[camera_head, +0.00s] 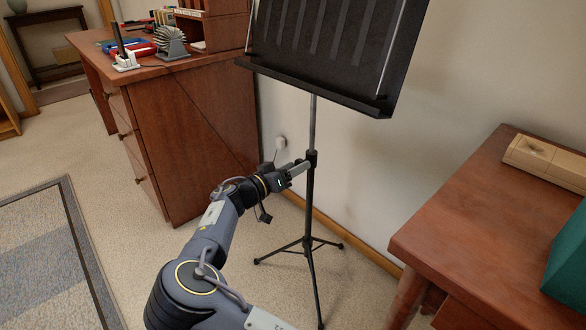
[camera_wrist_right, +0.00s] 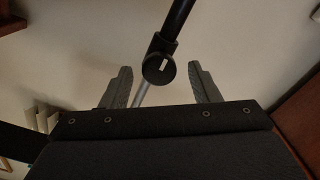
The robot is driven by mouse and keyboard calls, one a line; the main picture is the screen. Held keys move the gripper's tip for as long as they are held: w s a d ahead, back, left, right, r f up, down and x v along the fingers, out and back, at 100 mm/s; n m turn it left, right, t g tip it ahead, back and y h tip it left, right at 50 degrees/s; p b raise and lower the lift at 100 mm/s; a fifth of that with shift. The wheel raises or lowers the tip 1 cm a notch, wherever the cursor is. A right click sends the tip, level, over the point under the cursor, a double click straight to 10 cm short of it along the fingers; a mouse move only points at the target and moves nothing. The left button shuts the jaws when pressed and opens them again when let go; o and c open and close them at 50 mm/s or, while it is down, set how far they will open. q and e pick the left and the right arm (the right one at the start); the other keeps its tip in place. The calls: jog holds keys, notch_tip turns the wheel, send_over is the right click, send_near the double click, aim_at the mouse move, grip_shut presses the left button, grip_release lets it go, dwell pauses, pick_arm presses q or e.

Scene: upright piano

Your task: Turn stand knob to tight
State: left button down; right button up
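The black music stand (camera_head: 330,45) stands upright on its tripod in the head view, with a slotted desk on top. Its knob (camera_wrist_right: 158,68) is a round black disc with a white mark, seen on the pole in the right wrist view. The mark looks roughly upright there. My right gripper (camera_head: 302,167) reaches to the pole at the knob's height. In the right wrist view its two fingers (camera_wrist_right: 162,85) are spread apart, one on each side of the knob, with gaps and no visible contact. My left gripper is not in view.
A wooden desk (camera_head: 190,130) with office items stands behind on the left. A wooden table (camera_head: 490,220) with a beige box (camera_head: 545,160) and a teal object is on the right. The wall is close behind the stand. Carpet lies around the tripod.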

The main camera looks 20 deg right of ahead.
jog(key=p+v, duration=0.2)
jog(key=v, duration=0.5)
jog(key=shift+s+a+p, duration=0.15)
jog(key=shift+a+p, duration=0.25)
